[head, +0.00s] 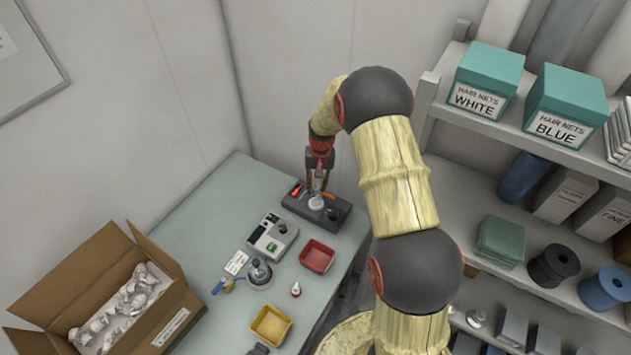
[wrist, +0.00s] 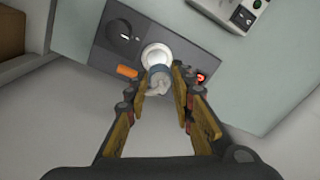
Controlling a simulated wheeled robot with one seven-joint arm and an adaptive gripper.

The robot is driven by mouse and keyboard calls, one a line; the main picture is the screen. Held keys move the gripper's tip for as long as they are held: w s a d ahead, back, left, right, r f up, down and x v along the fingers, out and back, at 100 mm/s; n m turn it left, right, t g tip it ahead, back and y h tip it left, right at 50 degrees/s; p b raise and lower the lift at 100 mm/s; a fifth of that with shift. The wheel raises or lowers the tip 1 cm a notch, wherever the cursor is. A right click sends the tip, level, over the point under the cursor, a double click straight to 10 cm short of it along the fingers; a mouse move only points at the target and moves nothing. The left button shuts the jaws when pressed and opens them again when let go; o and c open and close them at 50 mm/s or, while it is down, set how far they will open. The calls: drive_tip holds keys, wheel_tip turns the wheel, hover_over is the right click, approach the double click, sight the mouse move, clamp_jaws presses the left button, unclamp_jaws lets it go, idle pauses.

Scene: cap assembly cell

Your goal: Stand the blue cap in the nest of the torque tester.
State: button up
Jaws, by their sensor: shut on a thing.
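A dark grey unit (head: 341,213) with a pale round seat stands at the back of the bench; I take it for the torque tester and the seat for its nest. In the wrist view the unit (wrist: 187,42) shows a knob, an orange part and a lit red light, and the pale nest (wrist: 154,53) is at its front edge. My gripper (head: 318,189) points down over the unit.
A light grey device (head: 272,238) with a dark display, a red tray (head: 317,256) and a yellow tray (head: 271,325) are on the bench. A cardboard box (head: 70,270) stands at left, shelves (head: 540,240) at right. A wall lies close behind the unit.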

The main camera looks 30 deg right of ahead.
drive_tip(key=shift+f+b, duration=1.55)
drive_tip(key=shift+f, duration=1.4)
drive_tip(key=shift+f, duration=0.3)
drive_tip(key=shift+f+b, duration=0.25)
drive_tip(key=shift+b, duration=0.15)
drive_tip(key=shift+f, duration=0.1)
drive_tip(key=o, duration=0.7)
drive_tip(key=shift+o, duration=0.2)
drive_tip(key=shift+r+p, duration=1.7)
drive_tip(key=shift+r, duration=1.85)
